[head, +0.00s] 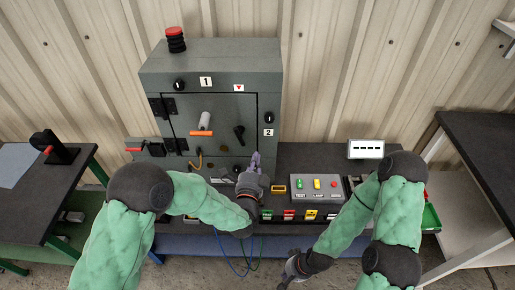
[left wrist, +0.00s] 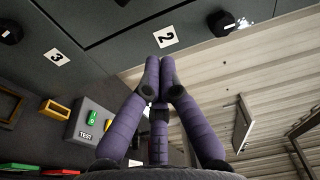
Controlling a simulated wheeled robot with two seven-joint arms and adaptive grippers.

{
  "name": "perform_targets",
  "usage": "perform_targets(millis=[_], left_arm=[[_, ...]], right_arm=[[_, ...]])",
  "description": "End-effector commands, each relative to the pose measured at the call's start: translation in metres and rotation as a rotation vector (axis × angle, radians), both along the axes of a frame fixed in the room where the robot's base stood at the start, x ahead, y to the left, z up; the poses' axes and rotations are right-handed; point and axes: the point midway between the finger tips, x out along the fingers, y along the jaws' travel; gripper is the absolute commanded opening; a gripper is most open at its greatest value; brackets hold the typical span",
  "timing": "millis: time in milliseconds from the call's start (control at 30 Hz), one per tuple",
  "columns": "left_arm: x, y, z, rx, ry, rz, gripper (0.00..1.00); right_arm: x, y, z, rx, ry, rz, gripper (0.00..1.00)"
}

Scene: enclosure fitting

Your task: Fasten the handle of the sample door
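The grey enclosure (head: 150,72) stands on the dark bench with its door (head: 220,103) lying flush in the front face. Hinges (head: 162,106) are on the door's left side. A black handle (head: 239,135) sits tilted near the door's right edge. My left gripper (head: 255,158) is below and right of this handle, apart from it. In the left wrist view its purple fingers (left wrist: 160,62) meet at the tips with nothing between them, near the "2" label (left wrist: 165,37). My right gripper (head: 288,277) hangs low in front of the bench; its fingers are too small to read.
A button box (head: 317,189) marked TEST stands right of my left gripper. A white display (head: 366,149) is behind it. Side tables (head: 488,130) stand left and right. Cables hang in front.

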Motion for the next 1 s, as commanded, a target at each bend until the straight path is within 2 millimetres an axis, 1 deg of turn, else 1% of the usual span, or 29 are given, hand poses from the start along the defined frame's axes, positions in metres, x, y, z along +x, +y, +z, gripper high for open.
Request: perform_targets(millis=[33, 100, 233, 833, 933, 967, 1000], left_arm=[[-0.007, 0.001, 0.001, 0.0, 0.001, 0.0, 0.0], [-0.014, 0.002, 0.0, 0.0, 0.0, 0.0, 0.0], [-0.022, 0.003, -0.001, 0.0, 0.0, 0.0, 0.0], [-0.023, 0.004, -0.002, -0.005, 0.004, 0.0, 0.0], [-0.022, 0.007, -0.014, -0.042, 0.051, -0.002, 0.0], [-0.022, 0.009, -0.021, -0.065, 0.079, -0.003, 0.0], [-0.022, 0.011, -0.032, -0.106, 0.126, -0.005, 0.0]], right_arm=[[0.0, 0.0, 0.002, 0.0, 0.0, 0.0, 0.0], [0.0, 0.0, 0.003, 0.0, 0.0, 0.001, 0.0], [0.0, 0.0, 0.004, 0.0, 0.0, 0.001, 0.0], [0.0, 0.0, 0.004, 0.0, 0.0, 0.001, 0.0], [0.0, 0.0, 0.004, 0.0, 0.0, 0.001, 0.0], [0.0, 0.0, 0.004, 0.0, 0.0, 0.001, 0.0], [0.0, 0.0, 0.004, 0.0, 0.0, 0.001, 0.0]])
